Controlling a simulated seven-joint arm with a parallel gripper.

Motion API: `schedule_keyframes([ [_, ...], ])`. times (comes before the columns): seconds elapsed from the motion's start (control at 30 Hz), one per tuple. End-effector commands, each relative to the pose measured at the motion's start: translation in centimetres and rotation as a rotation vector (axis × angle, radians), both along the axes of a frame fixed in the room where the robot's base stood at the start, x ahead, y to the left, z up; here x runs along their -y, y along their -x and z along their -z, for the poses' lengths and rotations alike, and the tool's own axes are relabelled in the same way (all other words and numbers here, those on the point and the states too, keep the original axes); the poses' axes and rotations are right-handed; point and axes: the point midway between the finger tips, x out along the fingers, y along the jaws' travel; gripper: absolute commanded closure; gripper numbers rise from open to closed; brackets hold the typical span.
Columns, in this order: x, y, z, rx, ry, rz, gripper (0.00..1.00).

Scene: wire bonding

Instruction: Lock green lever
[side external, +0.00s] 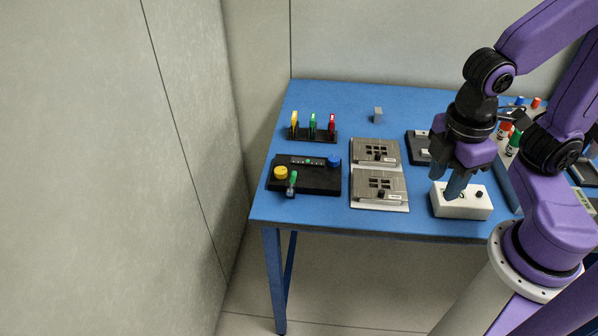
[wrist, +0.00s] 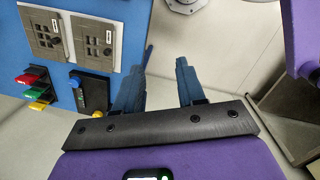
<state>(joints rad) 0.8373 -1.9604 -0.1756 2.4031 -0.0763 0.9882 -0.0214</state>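A green lever (side external: 313,122) stands between a yellow lever (side external: 295,120) and a red lever (side external: 332,122) on a black base at the back left of the blue table. The green lever also shows in the wrist view (wrist: 34,93), at the left edge. Another small green-topped piece (side external: 293,180) stands at the front of the black button box. My gripper (side external: 446,184) is at the right, well away from the levers, and overlaps the white box in the side view. In the wrist view its blue fingers (wrist: 166,60) are apart with nothing between them.
The black button box (side external: 315,185) has a yellow and a blue button. Grey latch plates (side external: 379,205) lie between it and the white box (side external: 462,210). A small grey block (side external: 378,114) stands at the back. The back-left table is clear around the levers.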

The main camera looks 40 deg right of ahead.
Motion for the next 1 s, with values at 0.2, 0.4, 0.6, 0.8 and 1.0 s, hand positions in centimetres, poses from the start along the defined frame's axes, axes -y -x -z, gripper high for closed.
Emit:
schedule_keyframes([
  [0.2, -3.2, -4.0, 0.8, 0.025, 0.245, -0.171, 0.61],
  [0.4, -6.4, -7.6, 1.9, 0.062, 0.467, -0.316, 0.61],
  [0.6, -10.0, -10.8, 3.6, 0.109, 0.692, -0.446, 0.61],
  [0.8, -13.8, -13.5, 5.9, 0.170, 0.915, -0.560, 0.61],
  [1.0, -17.5, -15.3, 8.6, 0.245, 1.136, -0.656, 0.61],
])
